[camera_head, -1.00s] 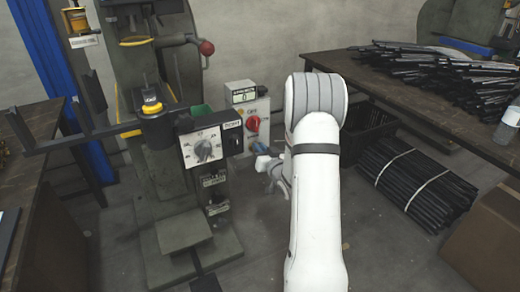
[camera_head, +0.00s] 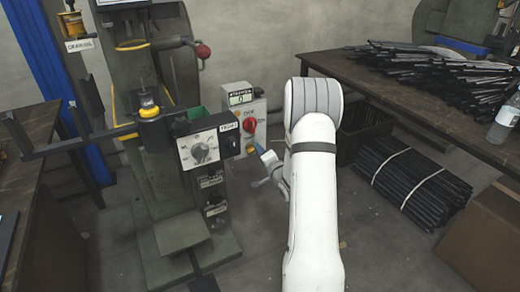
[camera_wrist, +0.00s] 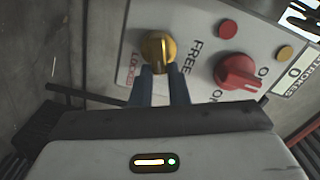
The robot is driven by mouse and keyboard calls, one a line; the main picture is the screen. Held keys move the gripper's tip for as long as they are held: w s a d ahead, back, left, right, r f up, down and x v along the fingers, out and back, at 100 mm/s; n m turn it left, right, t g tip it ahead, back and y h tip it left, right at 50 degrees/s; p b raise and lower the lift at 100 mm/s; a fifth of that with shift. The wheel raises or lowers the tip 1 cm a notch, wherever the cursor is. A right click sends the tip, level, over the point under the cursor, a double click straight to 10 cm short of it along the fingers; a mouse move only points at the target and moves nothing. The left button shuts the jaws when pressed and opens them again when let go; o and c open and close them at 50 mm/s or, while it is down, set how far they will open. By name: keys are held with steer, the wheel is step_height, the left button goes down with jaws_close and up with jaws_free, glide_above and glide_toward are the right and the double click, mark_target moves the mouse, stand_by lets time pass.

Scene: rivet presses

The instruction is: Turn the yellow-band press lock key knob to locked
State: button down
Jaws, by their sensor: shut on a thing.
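The yellow lock key knob (camera_wrist: 158,48) is on the light grey control panel (camera_wrist: 200,20) in the wrist view. My gripper (camera_wrist: 164,72) has its two dark blue fingers shut on the knob, one on each side of its lower part. Red LOCKED lettering is left of the knob and black FREE lettering is right of it. The knob's exact pointing is partly hidden by the fingers. In the head view, the small panel box (camera_head: 243,100) stands right of the press (camera_head: 150,80), with my wrist in front of its lower part.
A red rotary switch (camera_wrist: 236,71) and a red button (camera_wrist: 227,29) sit right of the knob. A dial box (camera_head: 205,143) is on the press's front. A table (camera_head: 400,100) with black strips is at right; bundled strips (camera_head: 412,177) lie below it.

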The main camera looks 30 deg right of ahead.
steer(key=shift+d+f+m+p, duration=0.1)
steer(key=shift+f+m+p, duration=0.15)
steer(key=shift+m, duration=0.85)
steer(key=shift+f+m+p, duration=0.15)
steer(key=shift+m+p, duration=0.1)
steer(key=shift+m, duration=0.85)
steer(key=c, duration=1.4)
jaws_free()
steer(key=s+p, duration=0.1)
steer(key=s, duration=0.7)
steer(key=shift+d, duration=0.1)
